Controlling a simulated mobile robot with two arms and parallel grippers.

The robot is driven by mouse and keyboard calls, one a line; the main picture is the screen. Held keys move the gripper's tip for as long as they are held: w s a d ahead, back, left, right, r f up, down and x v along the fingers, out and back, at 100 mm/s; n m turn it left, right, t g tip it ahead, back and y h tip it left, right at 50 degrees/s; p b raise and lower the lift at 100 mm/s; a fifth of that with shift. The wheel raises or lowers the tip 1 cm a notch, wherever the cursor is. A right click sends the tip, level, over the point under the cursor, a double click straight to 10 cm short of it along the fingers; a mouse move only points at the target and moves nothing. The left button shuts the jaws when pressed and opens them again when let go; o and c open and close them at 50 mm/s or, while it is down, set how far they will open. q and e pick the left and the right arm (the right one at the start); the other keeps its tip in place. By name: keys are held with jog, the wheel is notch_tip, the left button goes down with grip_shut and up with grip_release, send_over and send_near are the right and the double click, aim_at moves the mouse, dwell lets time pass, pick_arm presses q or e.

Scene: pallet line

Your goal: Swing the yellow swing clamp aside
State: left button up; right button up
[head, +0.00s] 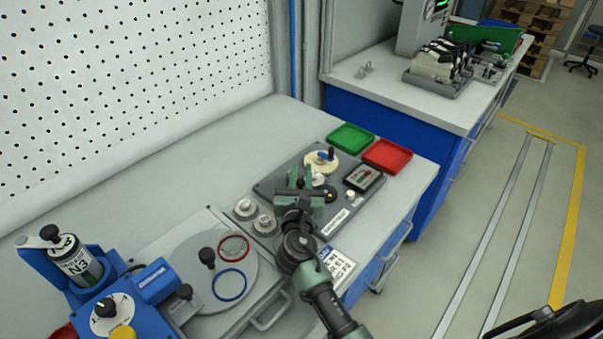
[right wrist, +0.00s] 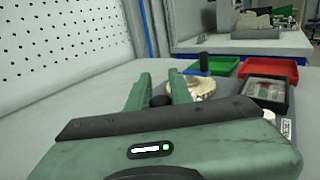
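My right gripper (head: 301,176) is over the dark grey board (head: 267,187) on the bench. In the right wrist view my right gripper (right wrist: 159,80) has its two green fingers apart, with a black knob (right wrist: 160,100) showing between them; I cannot tell if it touches them. A yellow part (head: 122,333) sits on the blue fixture at the lower left. I cannot tell which yellow part is the swing clamp. My left gripper is out of view.
A green tray (head: 351,137) and a red tray (head: 387,155) stand behind the board. A round plate (head: 190,262) carries red and blue rings. The bench's back left is clear.

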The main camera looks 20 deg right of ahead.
jog(key=shift+o, duration=1.2)
jog(key=shift+w, duration=0.1)
jog(key=b+v, duration=0.1)
jog(key=v, duration=0.7)
jog(key=shift+w, duration=0.1)
jog(key=shift+f, duration=0.1)
